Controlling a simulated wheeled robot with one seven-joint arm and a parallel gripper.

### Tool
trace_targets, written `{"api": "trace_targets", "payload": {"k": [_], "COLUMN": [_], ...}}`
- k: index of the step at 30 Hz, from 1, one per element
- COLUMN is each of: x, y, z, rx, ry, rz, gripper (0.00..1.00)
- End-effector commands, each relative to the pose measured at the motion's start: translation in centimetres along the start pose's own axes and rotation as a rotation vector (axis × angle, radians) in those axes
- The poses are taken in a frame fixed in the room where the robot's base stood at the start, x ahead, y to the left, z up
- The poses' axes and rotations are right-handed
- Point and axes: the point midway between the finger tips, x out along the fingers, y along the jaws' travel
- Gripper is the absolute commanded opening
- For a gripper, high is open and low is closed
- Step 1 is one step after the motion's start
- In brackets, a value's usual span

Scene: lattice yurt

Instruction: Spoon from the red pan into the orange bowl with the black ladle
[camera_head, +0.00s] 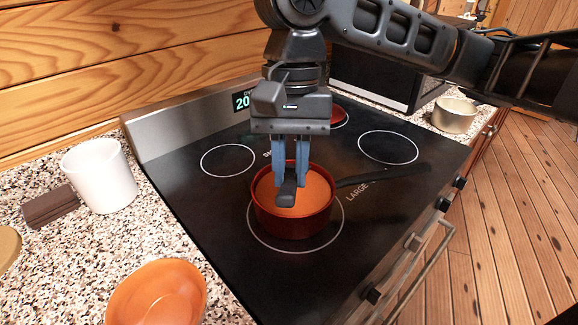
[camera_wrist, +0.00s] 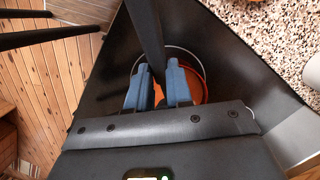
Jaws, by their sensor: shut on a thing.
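The red pan (camera_head: 291,222) stands on the front burner of the black cooktop, with orange contents inside and its dark handle pointing right. My gripper (camera_head: 290,183) is over the pan, its blue fingers shut on the black ladle (camera_head: 286,192). In the wrist view the ladle's handle (camera_wrist: 146,28) runs from between the fingers (camera_wrist: 158,88) to the top edge. The ladle's scoop is hidden, so I cannot tell whether it is in the contents. The pan's rim (camera_wrist: 203,64) shows behind the fingers. The orange bowl (camera_head: 158,292) sits on the speckled counter at bottom left, apart from the gripper.
A red dish (camera_head: 338,117) is behind my gripper. A beige pot (camera_head: 453,115) stands on the far right counter. The counter between mug and bowl is clear.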

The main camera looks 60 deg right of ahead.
Motion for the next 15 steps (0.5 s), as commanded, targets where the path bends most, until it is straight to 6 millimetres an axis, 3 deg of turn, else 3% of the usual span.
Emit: {"api": "trace_targets", "payload": {"k": [15], "x": [3.1], "y": [0.0], "z": [-2.7], "rx": [0.001], "ry": [-0.157], "rz": [-0.003], "gripper": [0.00]}}
